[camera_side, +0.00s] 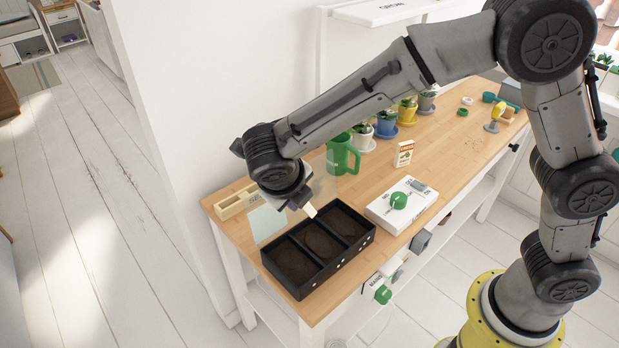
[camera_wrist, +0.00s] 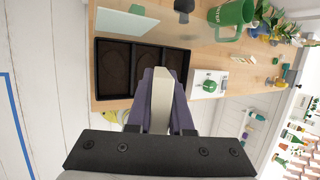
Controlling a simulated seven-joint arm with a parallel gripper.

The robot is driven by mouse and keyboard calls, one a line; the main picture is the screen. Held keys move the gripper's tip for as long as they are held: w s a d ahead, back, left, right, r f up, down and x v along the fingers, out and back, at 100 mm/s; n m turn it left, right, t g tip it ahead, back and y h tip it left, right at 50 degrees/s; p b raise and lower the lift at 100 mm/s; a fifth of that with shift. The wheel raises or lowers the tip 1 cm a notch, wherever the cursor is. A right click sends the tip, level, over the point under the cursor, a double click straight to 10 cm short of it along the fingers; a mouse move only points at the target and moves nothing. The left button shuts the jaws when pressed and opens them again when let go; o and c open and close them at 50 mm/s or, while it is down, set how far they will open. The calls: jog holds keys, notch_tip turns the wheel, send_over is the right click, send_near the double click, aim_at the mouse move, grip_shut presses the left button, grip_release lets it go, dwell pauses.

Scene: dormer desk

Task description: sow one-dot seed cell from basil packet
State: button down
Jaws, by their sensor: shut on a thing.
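My gripper (camera_side: 299,201) is above the back edge of the black seed tray (camera_side: 318,284). It is shut on a thin, cream-white packet (camera_side: 310,210), which points down over the tray. In the wrist view the packet (camera_wrist: 163,98) stands edge-on between my two purple-grey fingers (camera_wrist: 161,80), so its label is hidden and I cannot read if it is basil. The tray has three cells of dark soil side by side; it also shows in the wrist view (camera_wrist: 142,41). Small white dots mark its front wall, too small to count surely per cell. No seeds show on the soil.
A white box with a green knob (camera_side: 398,201) stands right of the tray. Another packet (camera_side: 404,153) stands upright behind it, and a green watering can (camera_side: 342,154) and potted plants are further back.

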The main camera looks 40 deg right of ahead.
jog(key=f, duration=0.8)
jog(key=shift+d, duration=0.2)
jog(key=shift+f+h, duration=0.45)
jog(key=shift+h, duration=0.05)
jog(key=h, duration=0.1)
jog(key=d+f+h, duration=0.1)
jog(key=shift+n+h, duration=0.3)
jog(key=shift+h, duration=0.1)
jog(key=h, duration=0.2)
jog(key=d+f+h, duration=0.1)
jog(key=h, duration=0.1)
jog(key=shift+d+f+n+t, duration=0.15)
jog(key=shift+n+t, duration=0.15)
jog(key=shift+n, duration=0.1)
notch_tip(320, 180, up, 2)
jog(key=h, duration=0.2)
jog(key=n+t+h, duration=0.1)
jog(key=h, duration=0.2)
jog(key=shift+d, duration=0.15)
jog(key=shift+r+n+t+h, duration=0.55)
jog(key=shift+r+h, duration=0.2)
jog(key=shift+h, duration=0.25)
